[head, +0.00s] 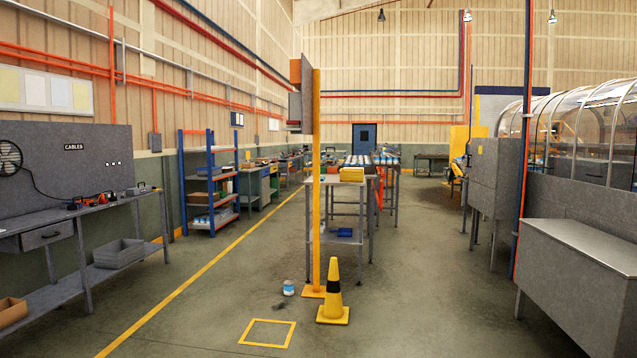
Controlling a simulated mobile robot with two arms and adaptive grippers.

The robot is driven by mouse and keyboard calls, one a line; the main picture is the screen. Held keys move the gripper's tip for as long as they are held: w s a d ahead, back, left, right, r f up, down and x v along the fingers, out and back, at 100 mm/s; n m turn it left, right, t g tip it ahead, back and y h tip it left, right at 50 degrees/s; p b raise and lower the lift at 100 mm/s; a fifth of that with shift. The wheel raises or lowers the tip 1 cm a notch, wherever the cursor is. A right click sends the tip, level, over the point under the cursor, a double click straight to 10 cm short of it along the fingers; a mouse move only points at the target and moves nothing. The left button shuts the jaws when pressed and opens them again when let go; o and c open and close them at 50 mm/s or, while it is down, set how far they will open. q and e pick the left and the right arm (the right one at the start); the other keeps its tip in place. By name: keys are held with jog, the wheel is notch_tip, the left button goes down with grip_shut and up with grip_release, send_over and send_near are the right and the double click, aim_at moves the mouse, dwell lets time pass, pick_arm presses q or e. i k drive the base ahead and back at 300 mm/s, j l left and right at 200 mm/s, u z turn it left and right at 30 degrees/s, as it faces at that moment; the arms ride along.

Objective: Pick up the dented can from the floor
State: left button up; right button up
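A small can (289,288) with a blue and white side stands on the floor, left of the foot of a yellow post. It is too small in the head view to make out a dent. A dark patch (280,306) lies on the floor just in front of it. Neither of my grippers shows in this view.
A yellow and black cone (333,293) stands right of the can, beside the yellow post (316,190). A yellow square (267,321) is marked on the floor in front. A workbench (95,205) lines the left, a grey cabinet (585,265) the right. The floor between is mostly clear.

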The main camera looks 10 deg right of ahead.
aim_at(289, 285)
jog(key=i+z, duration=0.2)
jog(key=z, duration=0.25)
jog(key=i, duration=5.65)
jog(key=i+u, duration=0.2)
jog(key=i, duration=0.4)
jog(key=i+l+u, duration=0.25)
jog(key=i, duration=0.3)
jog(key=j, duration=0.1)
